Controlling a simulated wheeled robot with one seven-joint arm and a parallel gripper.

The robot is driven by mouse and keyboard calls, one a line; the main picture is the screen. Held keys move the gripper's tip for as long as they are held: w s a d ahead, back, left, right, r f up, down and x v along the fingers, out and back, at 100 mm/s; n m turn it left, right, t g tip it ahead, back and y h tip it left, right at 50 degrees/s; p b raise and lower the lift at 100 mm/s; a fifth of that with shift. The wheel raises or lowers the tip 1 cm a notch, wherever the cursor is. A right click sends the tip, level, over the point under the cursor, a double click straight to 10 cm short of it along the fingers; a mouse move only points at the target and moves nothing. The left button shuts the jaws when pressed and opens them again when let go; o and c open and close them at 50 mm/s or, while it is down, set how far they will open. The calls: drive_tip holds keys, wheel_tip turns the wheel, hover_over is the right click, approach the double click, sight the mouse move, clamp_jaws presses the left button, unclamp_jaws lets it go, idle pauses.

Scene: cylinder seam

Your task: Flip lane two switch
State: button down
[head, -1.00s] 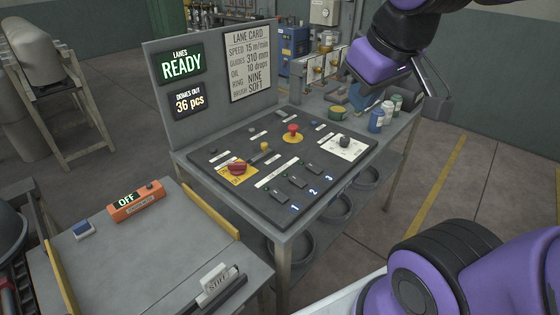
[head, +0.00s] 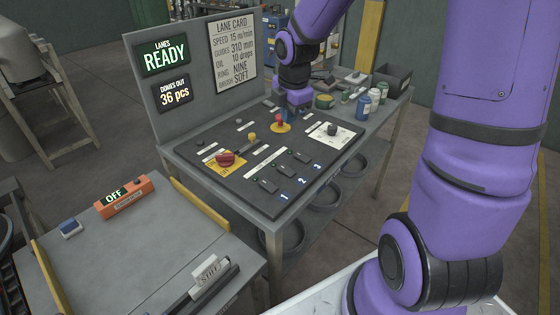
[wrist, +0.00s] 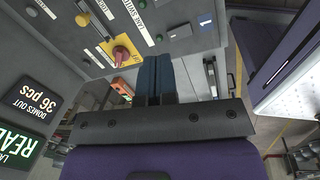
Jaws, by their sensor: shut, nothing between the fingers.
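The lane two switch (head: 283,171) is a small dark rocker on the sloped control panel (head: 240,190). It is the middle of three lane switches, beside the blue label 2 (head: 301,181). My gripper (wrist: 152,75) shows blue-grey fingers closed together and empty in the wrist view. In the head view my purple hand (head: 294,97) hangs at the panel's back edge, behind the red push button (head: 279,119) and apart from the lane switches; its fingertips cannot be made out there. I cannot make out the lane two switch in the wrist view.
Switch one (head: 267,186) and switch three (head: 301,157) flank it closely. A red rotary knob (head: 226,159), also in the wrist view (wrist: 121,54), a yellow-topped lever (head: 252,137) and a black knob (head: 332,129) stand up from the panel. Jars (head: 363,106) stand at right.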

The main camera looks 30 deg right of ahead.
sight(279, 166)
drive_tip(key=w+f+n, duration=0.1)
drive_tip(key=f, duration=0.5)
drive_tip(key=w+f+n, duration=0.1)
drive_tip(key=f, duration=0.5)
drive_tip(key=w+f+n, duration=0.1)
drive_tip(key=w+f, duration=0.1)
drive_tip(key=f, duration=0.4)
drive_tip(key=shift+a+y, duration=0.3)
